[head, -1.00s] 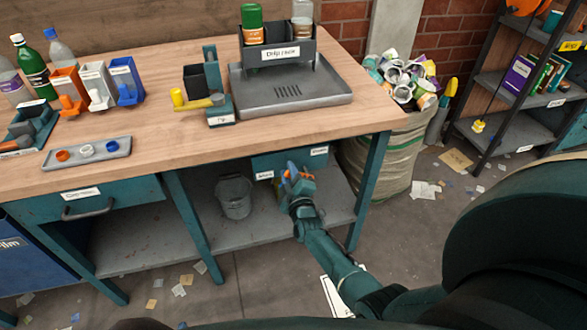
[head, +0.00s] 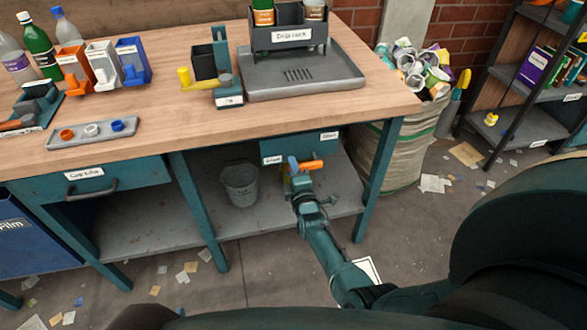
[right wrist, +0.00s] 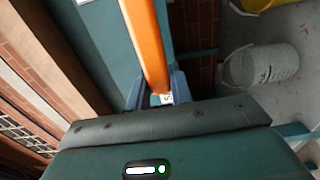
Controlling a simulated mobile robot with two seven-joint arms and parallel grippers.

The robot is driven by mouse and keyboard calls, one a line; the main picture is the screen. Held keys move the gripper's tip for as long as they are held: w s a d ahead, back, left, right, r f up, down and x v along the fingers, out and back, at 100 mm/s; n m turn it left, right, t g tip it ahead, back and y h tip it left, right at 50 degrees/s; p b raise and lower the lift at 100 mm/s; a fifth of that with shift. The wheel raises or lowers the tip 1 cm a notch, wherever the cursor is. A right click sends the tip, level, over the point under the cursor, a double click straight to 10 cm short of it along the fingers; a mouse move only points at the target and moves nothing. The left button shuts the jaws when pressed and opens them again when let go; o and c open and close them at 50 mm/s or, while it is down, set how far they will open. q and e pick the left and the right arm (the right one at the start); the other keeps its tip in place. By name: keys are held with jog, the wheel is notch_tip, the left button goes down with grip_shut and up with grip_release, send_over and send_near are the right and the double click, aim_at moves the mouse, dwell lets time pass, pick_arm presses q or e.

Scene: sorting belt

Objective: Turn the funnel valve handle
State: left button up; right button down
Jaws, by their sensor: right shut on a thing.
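The orange valve handle (head: 311,165) is in front of a teal box (head: 270,149) with two white labels, under the right part of the workbench. The handle lies nearly level, its free end to the right, below the right-hand label. My right gripper (head: 297,166) reaches up to it from below and is shut on it. In the right wrist view the orange handle (right wrist: 147,42) runs up from between the blue fingers of my right gripper (right wrist: 157,92). The funnel itself cannot be made out. My left gripper is out of view.
A grey bucket (head: 240,184) stands on the lower shelf, left of my right gripper. Bench legs (head: 192,210) stand on both sides of this bay. A sack of cans (head: 380,150) stands to the right. The bench top (head: 165,125) is above, with bottles and trays.

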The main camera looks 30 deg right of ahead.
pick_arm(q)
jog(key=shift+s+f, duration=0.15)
pick_arm(e)
jog(key=shift+f, duration=0.15)
jog(key=c, duration=1.2)
grip_release()
jog(key=shift+c, duration=0.2)
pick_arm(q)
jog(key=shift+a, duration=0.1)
pick_arm(e)
jog(key=shift+s, duration=0.1)
